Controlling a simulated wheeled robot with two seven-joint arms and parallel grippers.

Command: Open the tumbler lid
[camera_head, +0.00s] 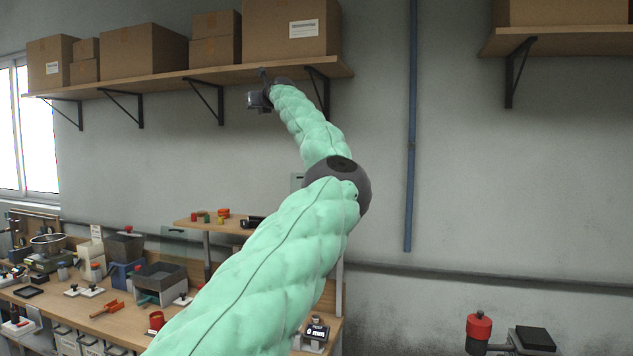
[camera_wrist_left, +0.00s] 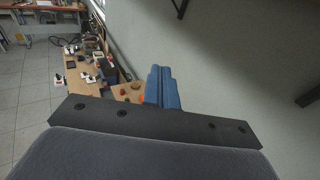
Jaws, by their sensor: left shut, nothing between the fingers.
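My left arm rises from the bottom of the head view, with its dark wrist and left gripper (camera_head: 263,76) high in front of the wall shelf. In the left wrist view the blue fingers of this gripper (camera_wrist_left: 162,88) are together and empty, pointing away above the bench. I cannot make out a tumbler or its lid with certainty. My right gripper is not in view.
The wall shelf (camera_head: 190,75) with cardboard boxes (camera_head: 290,28) is close to the gripper in the picture. The workbench (camera_head: 85,310) at lower left is crowded with tools. A red-topped device (camera_head: 479,327) stands at lower right.

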